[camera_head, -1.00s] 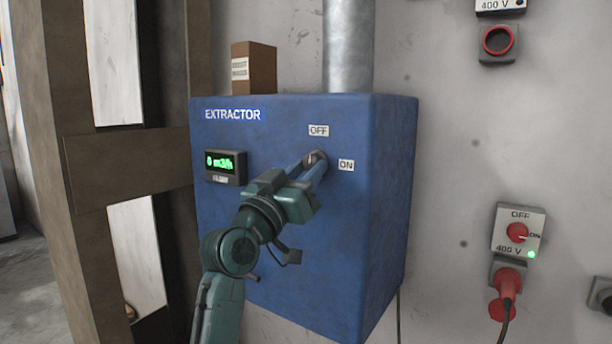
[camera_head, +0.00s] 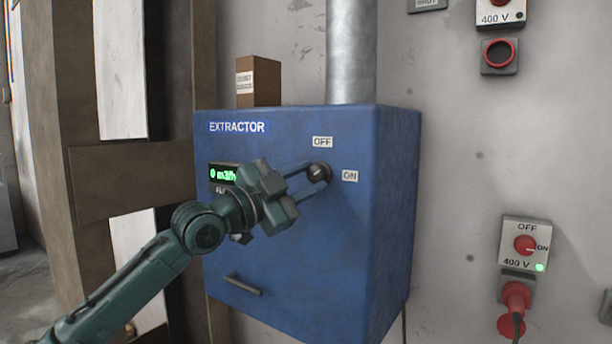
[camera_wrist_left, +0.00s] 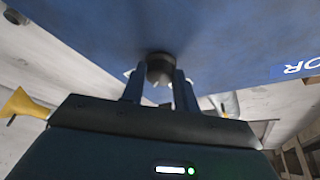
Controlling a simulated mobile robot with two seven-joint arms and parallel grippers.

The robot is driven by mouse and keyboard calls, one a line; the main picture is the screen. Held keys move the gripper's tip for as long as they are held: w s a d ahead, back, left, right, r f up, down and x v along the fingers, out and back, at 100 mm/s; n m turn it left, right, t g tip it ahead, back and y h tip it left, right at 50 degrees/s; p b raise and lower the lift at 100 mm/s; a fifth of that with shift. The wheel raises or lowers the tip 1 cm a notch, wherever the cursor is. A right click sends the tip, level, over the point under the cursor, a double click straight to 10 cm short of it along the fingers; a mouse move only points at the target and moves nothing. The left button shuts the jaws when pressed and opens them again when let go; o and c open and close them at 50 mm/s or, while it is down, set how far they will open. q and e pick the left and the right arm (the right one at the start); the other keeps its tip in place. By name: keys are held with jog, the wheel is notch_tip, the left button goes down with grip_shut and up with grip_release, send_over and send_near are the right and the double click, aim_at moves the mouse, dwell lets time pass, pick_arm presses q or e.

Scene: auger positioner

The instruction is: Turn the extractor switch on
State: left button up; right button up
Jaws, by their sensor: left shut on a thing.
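The blue extractor box (camera_head: 300,255) hangs on the wall, with an EXTRACTOR label, an OFF label (camera_head: 322,142) and an ON label (camera_head: 350,176). The dark round extractor switch (camera_head: 320,170) sits just below OFF and left of ON. My left gripper (camera_head: 318,172) has its fingers on either side of the switch knob and is shut on it. In the left wrist view the knob (camera_wrist_left: 160,68) stands between the two fingers (camera_wrist_left: 159,85). The fingers partly cover the knob, so its pointing direction is hard to read. A green display (camera_head: 222,174) is partly hidden by my gripper. My right gripper is not in view.
A brown carton (camera_head: 262,80) and a metal duct (camera_head: 350,50) are on top of the box. A handle (camera_head: 243,284) sticks out low on its front. A red 400 V switch (camera_head: 525,245) is on the wall at right. A wooden post stands at left.

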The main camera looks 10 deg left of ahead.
pick_arm(q)
jog(key=shift+a+r+m+g+p, duration=0.1)
jog(key=shift+r+m+g+p, duration=0.2)
jog(key=shift+m, duration=0.25)
jog(key=shift+r+m+g+p, duration=0.1)
jog(key=shift+m+g+p, duration=0.1)
jog(key=shift+m+p, duration=0.25)
jog(key=shift+m+g+p, duration=0.3)
jog(key=shift+m+p, duration=0.05)
jog(key=shift+m, duration=0.75)
jog(key=shift+m+g+y+p, duration=0.4)
jog(key=shift+m+g+p, duration=0.1)
jog(key=shift+m, duration=1)
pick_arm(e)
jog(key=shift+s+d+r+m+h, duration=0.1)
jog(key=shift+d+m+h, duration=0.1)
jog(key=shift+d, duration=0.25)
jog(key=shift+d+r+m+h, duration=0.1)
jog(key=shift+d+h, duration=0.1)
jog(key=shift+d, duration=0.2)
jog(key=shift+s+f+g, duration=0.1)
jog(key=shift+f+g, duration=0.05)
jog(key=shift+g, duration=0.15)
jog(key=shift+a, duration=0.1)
pick_arm(q)
jog(key=o, duration=1)
jog(key=shift+f, duration=0.1)
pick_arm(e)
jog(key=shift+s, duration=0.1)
